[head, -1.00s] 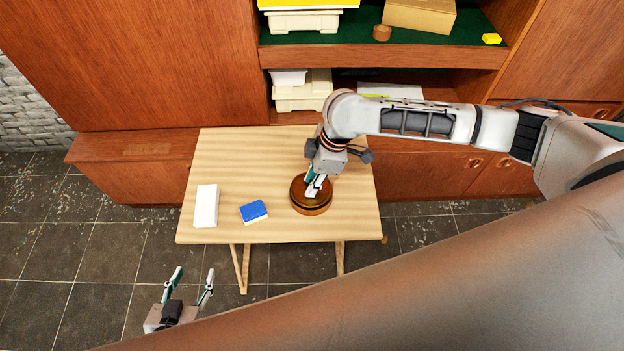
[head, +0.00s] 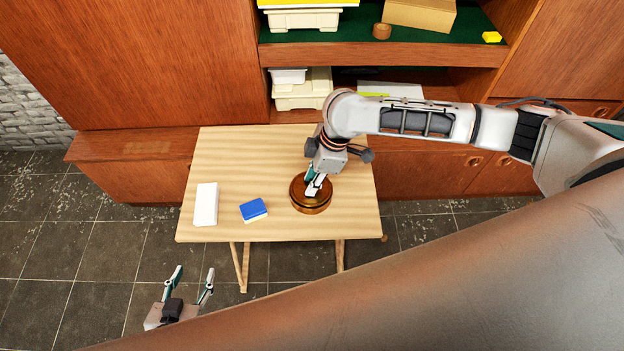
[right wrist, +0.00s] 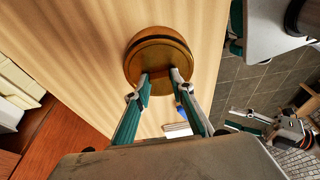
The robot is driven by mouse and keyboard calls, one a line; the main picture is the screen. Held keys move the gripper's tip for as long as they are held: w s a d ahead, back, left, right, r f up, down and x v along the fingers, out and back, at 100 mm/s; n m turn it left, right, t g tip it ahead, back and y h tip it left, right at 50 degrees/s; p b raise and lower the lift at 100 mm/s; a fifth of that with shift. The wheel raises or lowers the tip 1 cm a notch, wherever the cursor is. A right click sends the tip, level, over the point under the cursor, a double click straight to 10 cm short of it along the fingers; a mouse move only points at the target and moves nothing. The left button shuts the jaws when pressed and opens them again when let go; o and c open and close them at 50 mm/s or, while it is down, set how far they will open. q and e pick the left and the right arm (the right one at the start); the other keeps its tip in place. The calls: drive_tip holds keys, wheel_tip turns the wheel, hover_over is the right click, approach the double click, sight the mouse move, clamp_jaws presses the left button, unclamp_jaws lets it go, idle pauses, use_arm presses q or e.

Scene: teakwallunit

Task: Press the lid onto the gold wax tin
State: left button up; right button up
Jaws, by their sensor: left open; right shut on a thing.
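The gold wax tin (head: 312,209) stands upright on the right part of the wooden table. Its round brown-gold lid (head: 299,187) sits over it; the lid also shows in the right wrist view (right wrist: 150,58). A dark band runs around between lid and tin, and I cannot tell whether the lid is fully seated. My right gripper (head: 314,190) points down over the lid, its fingers shut on the lid's raised grip at the middle (right wrist: 161,74). The fingers hide part of the lid top. My left gripper (head: 194,271) is open and empty, in front of the table at the lower left.
On the table (head: 240,170), a white block (head: 206,204) lies at the left and a blue-topped sponge (head: 253,210) left of the tin. The back of the table is clear. A wall unit (head: 420,55) stands behind, with boxes and a tape roll (head: 382,31) on its shelves.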

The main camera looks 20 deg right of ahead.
idle(0.4)
drive_tip(key=o, duration=0.9)
drive_tip(key=shift+c, duration=0.2)
drive_tip(key=o, duration=0.5)
drive_tip(key=shift+r, duration=3.45)
